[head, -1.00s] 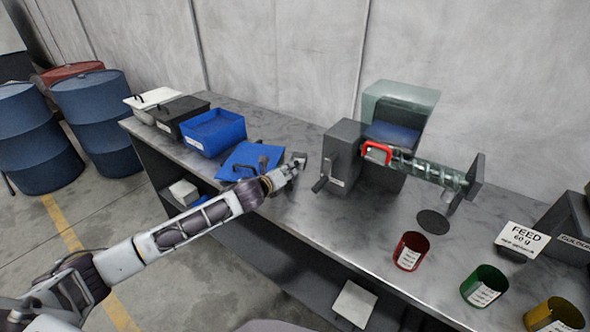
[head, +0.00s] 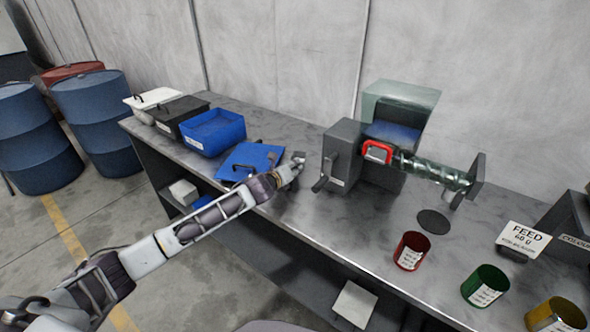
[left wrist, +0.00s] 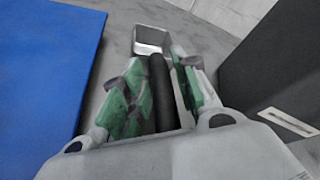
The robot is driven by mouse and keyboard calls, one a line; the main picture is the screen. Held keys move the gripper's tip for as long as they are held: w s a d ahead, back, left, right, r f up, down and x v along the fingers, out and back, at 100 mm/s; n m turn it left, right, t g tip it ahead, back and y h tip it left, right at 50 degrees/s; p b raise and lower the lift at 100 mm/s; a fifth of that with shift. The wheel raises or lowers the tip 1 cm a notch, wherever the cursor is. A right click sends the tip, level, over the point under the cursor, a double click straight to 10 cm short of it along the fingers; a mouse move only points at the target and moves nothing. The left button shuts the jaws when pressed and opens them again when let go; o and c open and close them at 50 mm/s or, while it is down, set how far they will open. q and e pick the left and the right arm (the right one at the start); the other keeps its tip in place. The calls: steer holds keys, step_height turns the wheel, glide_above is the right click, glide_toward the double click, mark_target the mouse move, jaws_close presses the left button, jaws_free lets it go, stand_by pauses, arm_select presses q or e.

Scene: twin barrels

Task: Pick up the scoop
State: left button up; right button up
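The scoop shows in the left wrist view with a square metal pan (left wrist: 152,39) at the far end and a dark handle (left wrist: 159,88) pointing back toward my gripper. My left gripper (left wrist: 162,80) has its green-padded fingers on either side of the handle. A narrow gap seems to show beside the handle, so the fingers look open around it. In the head view my left gripper (head: 286,174) is low at the bench, right of the blue lid, and mostly hides the scoop. My right gripper is not in view.
A blue lid (head: 240,160) lies close left of my gripper. The grey machine (head: 341,158) with a crank stands close right. Red (head: 411,251), green (head: 484,286) and yellow cups stand farther right. Blue (head: 213,132), black and white bins stand at the back left.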

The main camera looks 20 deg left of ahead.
arm_select(q)
steer(key=shift+w, duration=0.2)
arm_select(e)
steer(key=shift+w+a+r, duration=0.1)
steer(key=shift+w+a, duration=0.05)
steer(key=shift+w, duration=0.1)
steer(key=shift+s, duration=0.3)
arm_select(q)
jaws_close()
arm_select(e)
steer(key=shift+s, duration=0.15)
